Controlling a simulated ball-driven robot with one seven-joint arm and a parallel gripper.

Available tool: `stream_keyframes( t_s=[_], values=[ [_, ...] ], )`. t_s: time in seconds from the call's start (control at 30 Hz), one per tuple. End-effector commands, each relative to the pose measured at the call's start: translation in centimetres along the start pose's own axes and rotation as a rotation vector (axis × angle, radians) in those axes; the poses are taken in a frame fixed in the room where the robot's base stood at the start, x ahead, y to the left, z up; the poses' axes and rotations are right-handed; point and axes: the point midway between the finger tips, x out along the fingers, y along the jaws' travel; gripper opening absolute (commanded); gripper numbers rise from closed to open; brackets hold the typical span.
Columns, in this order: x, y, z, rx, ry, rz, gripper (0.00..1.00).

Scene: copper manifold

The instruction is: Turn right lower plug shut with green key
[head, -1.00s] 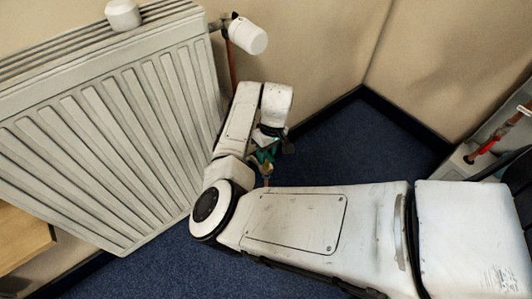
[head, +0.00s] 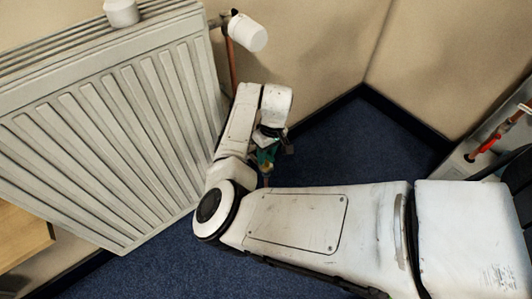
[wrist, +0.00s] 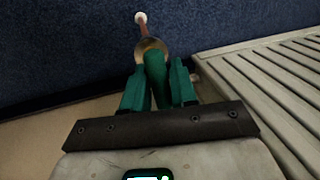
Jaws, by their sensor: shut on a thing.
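In the wrist view, the green key (wrist: 157,76) stands between the two teal fingers of my gripper (wrist: 159,84), which is shut on it. The key's far end meets or overlaps a round brass fitting (wrist: 150,46), seemingly the right lower plug. I cannot tell whether the key is seated on it. A copper pipe runs from the fitting to a white collar (wrist: 140,17) by the carpet. In the head view, my gripper (head: 267,157) is low beside the radiator's right end, partly hidden by my arm. The plug is not clearly visible there.
The ribbed white radiator (head: 110,130) is close on the left in the head view and on the right in the wrist view. A white valve head (head: 247,33) and copper pipe (head: 232,65) are above my gripper. Blue carpet (head: 345,145) is open to the right.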

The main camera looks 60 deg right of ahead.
Motion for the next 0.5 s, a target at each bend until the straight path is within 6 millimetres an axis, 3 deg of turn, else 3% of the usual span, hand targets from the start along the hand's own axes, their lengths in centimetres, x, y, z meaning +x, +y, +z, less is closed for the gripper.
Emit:
stream_keyframes(
  t_s=[0.5],
  values=[
    [0.65,0.12,-0.01,0.000,0.000,0.000,0.00]
  ],
)
